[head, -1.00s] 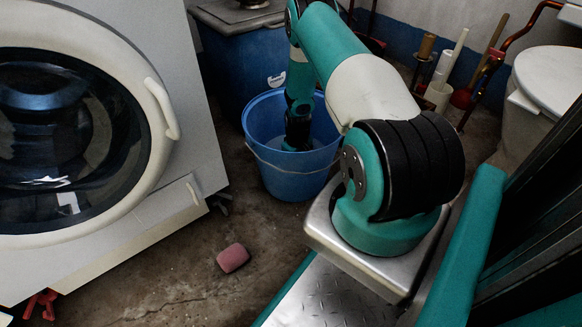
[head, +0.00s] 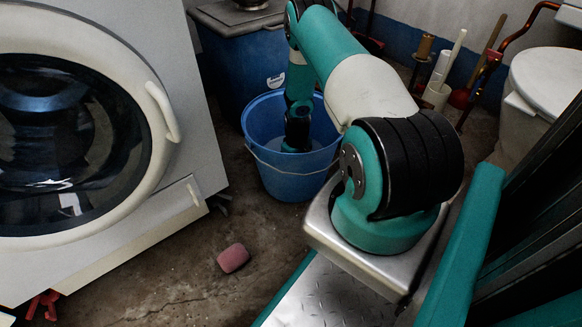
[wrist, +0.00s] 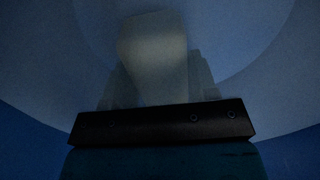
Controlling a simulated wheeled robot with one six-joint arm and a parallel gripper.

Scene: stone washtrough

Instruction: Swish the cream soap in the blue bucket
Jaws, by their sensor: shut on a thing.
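The blue bucket (head: 290,182) stands on the floor in the head view, with pale water inside and a wire handle hanging at its front. My arm reaches down into it, and the gripper's end is hidden by the water and the bucket wall there. In the dark wrist view, my gripper (wrist: 152,88) is shut on the cream soap (wrist: 153,45), a pale block between its two dim fingers. The bucket's blue wall (wrist: 25,140) surrounds them. The soap looks under water, inside the bucket.
A white washing machine (head: 180,215) stands at the left. A pink block (head: 233,258) lies on the floor before the bucket. A dark blue bin (head: 235,65) is behind it. A toilet (head: 545,85) and several brushes stand at the back right.

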